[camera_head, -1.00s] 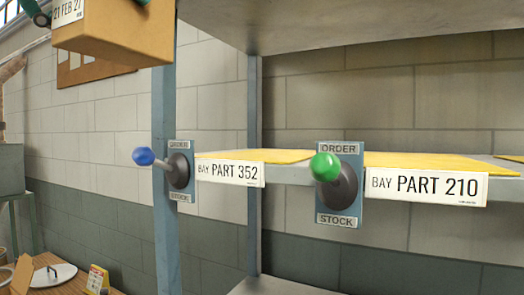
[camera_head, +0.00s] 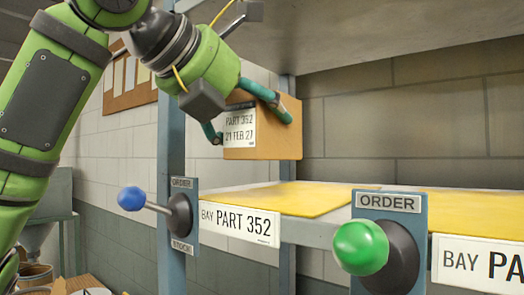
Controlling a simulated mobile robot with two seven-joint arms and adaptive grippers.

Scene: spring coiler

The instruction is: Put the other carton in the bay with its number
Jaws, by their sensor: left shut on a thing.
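A brown carton (camera_head: 278,143) with a white label reading PART 352, 21 FEB 27 hangs in my left gripper (camera_head: 248,122). The teal fingers are shut on it, one at each side. The carton shows above the yellow mat (camera_head: 290,199) of the bay labelled PART 352 (camera_head: 240,222). A gap shows between its underside and the mat; how deep over the shelf it is I cannot tell. The bay to the right has a partly cut-off label (camera_head: 480,265) and its own yellow mat (camera_head: 465,208). My right gripper is not in view.
A blue-knobbed lever (camera_head: 131,198) sits on the left shelf post (camera_head: 171,150), its handle pointing left. A green-knobbed lever (camera_head: 360,247) sticks out between the bays. An upper shelf (camera_head: 380,35) hangs close above the carton.

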